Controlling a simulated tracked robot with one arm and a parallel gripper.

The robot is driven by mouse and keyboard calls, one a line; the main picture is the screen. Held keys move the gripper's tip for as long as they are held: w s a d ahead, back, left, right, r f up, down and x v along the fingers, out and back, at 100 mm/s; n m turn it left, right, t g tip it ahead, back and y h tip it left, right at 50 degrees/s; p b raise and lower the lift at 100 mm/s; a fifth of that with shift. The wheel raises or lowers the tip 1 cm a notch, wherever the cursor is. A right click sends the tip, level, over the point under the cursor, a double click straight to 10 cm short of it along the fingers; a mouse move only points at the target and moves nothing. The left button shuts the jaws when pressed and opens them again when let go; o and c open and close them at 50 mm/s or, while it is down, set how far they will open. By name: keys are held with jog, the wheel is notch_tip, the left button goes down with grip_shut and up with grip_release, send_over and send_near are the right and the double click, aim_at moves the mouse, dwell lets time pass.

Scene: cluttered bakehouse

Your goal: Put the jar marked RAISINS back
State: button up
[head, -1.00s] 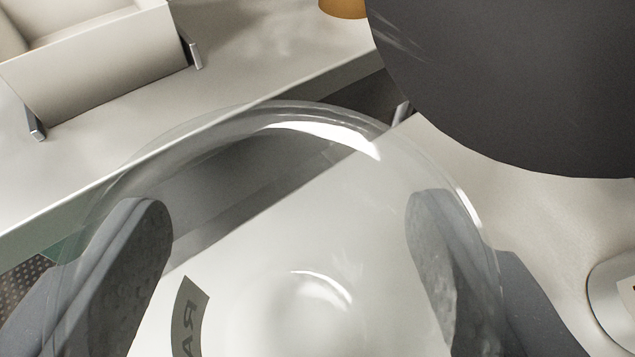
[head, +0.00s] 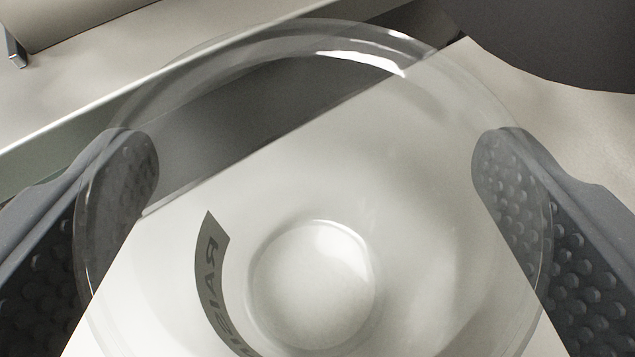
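The clear glass jar (head: 400,210) fills the middle of the head view, seen from above through its round mouth. Its dark label (head: 212,275) shows mirrored letters of RAISINS through the glass, at the lower left; the end is cut off. The jar's round base (head: 313,285) is over a pale surface. My gripper (head: 315,165) is open, with one dimpled grey finger on each side of the jar. The fingertips show partly through the glass. I cannot tell whether either finger touches the wall.
The pale surface (head: 130,315) under the jar ends at a dark gap (head: 215,160) running diagonally. Beyond it, a pale ledge (head: 110,75) carries part of a cream bin (head: 80,15) at top left. A large dark disc-shaped thing (head: 570,40) is at top right.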

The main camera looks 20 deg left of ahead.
jog(key=shift+r, duration=0.1)
jog(key=v, duration=1.2)
jog(key=shift+r, duration=0.1)
